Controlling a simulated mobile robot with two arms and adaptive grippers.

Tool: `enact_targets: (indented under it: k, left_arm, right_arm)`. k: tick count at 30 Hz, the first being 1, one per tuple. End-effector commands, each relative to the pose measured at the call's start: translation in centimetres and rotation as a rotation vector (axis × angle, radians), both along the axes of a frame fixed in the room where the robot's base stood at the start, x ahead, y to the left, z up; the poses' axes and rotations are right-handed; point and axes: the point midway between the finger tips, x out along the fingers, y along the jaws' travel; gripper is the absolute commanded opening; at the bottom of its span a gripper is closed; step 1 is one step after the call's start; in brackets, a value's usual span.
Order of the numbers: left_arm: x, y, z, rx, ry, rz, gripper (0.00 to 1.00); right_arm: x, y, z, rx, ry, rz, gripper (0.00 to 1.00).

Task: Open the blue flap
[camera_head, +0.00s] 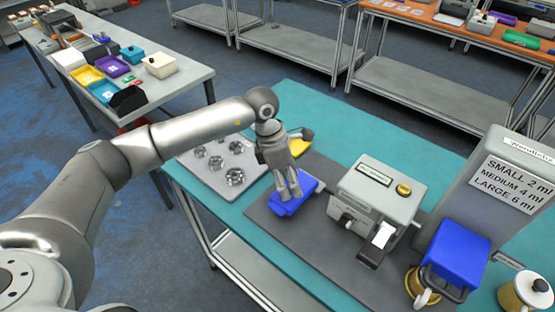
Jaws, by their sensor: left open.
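A small blue piece (309,185), which looks like the blue flap, lies low on the dark grey mat on the teal table. My left gripper (290,191) points down at it, with its fingertips over its middle. The fingers are open and cover part of the blue piece. I cannot tell whether they touch it. A larger blue block (456,262) sits on the dispenser at the lower right. My right gripper is not in view.
A grey machine (377,192) with a yellow button stands just right of the blue piece. A plate with several round metal parts (235,176) lies to the left. A yellow object (304,139) is behind the gripper. The dispenser sign (507,183) stands at the right.

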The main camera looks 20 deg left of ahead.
Motion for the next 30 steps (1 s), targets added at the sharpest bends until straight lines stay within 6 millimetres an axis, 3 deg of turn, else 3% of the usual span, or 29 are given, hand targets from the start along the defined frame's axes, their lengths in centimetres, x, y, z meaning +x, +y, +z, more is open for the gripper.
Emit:
enact_targets:
  k: [8,21,30]
  left_arm:
    - [-1.3,0.9,-1.8,-0.064,-0.177,0.0,0.51]
    - [-2.5,3.7,6.0,-0.062,-0.174,0.001,0.51]
    - [-2.9,4.3,8.1,-0.062,-0.17,0.0,0.51]
  right_arm:
    - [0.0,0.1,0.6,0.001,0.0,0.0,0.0]
    - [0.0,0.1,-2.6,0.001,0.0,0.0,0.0]
    - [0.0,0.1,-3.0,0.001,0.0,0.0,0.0]
